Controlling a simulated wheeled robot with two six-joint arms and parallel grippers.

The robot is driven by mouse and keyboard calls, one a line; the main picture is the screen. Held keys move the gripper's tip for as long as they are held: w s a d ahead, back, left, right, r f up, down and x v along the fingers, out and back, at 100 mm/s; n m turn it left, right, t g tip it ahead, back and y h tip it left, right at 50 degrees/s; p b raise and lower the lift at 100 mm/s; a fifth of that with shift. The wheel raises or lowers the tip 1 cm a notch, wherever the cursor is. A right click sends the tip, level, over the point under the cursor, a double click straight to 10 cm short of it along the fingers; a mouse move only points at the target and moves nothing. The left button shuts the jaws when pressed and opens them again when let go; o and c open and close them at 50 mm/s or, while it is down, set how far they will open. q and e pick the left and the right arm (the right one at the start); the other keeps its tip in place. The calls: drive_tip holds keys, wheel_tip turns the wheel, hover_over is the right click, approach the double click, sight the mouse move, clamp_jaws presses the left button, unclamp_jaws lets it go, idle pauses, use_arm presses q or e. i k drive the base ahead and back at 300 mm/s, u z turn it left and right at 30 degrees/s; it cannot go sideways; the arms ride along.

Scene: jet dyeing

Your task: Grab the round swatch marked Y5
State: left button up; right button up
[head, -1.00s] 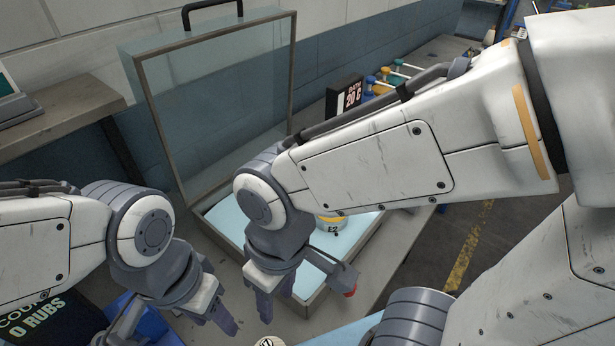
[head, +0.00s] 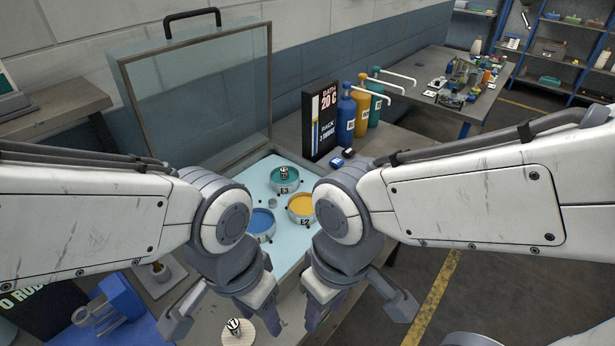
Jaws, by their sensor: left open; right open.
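A pale round disc (head: 238,334) with a small dark-and-white marked knob lies at the bottom of the head view; its mark is too small to read surely. I cannot make out a Y5 mark anywhere. My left gripper (head: 262,312) is open, pointing down, just above and right of this disc in the picture. My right gripper (head: 322,310) is open and empty, pointing down to the right of my left one. A green dish marked E3 (head: 287,186) has a small marked black-and-white piece at it. A yellow dish marked E2 (head: 301,211) and a blue dish (head: 262,226) stand beside it.
The dishes stand in a pale shallow tray (head: 260,178) with a raised glass lid (head: 205,95) behind. A bath display (head: 320,122) and several coloured bottles (head: 361,103) stand behind right. A blue stand (head: 110,305) is at lower left. The bench is partly hidden by my arms.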

sight(283, 171)
drive_tip(key=i, duration=0.4)
drive_tip(key=k, duration=0.5)
drive_tip(key=z, duration=0.9)
drive_tip(key=i, duration=0.85)
drive_tip(key=u, duration=1.75)
